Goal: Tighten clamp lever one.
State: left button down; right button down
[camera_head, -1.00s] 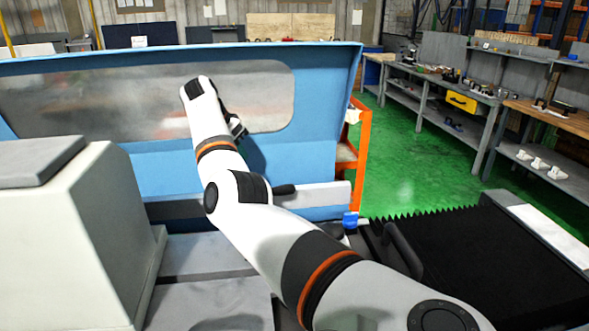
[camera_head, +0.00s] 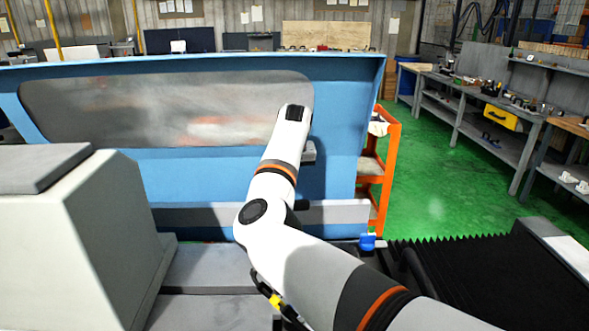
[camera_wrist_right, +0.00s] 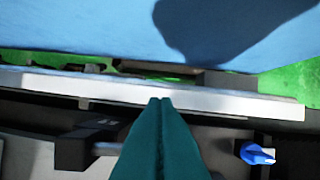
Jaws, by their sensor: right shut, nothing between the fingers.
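My right arm crosses the head view from the lower right and reaches up in front of the blue machine guard (camera_head: 340,160). Its gripper is mostly hidden behind the wrist there. In the right wrist view my right gripper (camera_wrist_right: 160,101) has its teal fingers shut and empty, tips over a pale rail (camera_wrist_right: 215,100). A small blue knob (camera_wrist_right: 258,154) lies right of the fingers, apart from them; it also shows in the head view (camera_head: 367,242). A black block with a silver rod (camera_wrist_right: 90,148) is left of the fingers. I cannot tell which part is clamp lever one. My left gripper is out of view.
A white machine housing (camera_head: 75,235) stands at the left. A black bellows cover (camera_head: 470,270) lies at the lower right. An orange cart (camera_head: 388,170) stands behind the guard. Workbenches (camera_head: 490,135) line the right side, with green floor (camera_head: 445,190) open between.

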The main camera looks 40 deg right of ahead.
jog(key=x, duration=0.5)
jog(key=shift+d+p, duration=0.1)
jog(key=shift+p, duration=0.3)
jog(key=shift+f, duration=0.25)
jog(key=shift+s+a+p, duration=0.5)
jog(key=shift+s+a, duration=0.05)
jog(key=shift+s, duration=0.25)
jog(key=shift+s+a+p, duration=0.45)
jog(key=shift+s+a, duration=0.1)
jog(key=shift+s, duration=0.3)
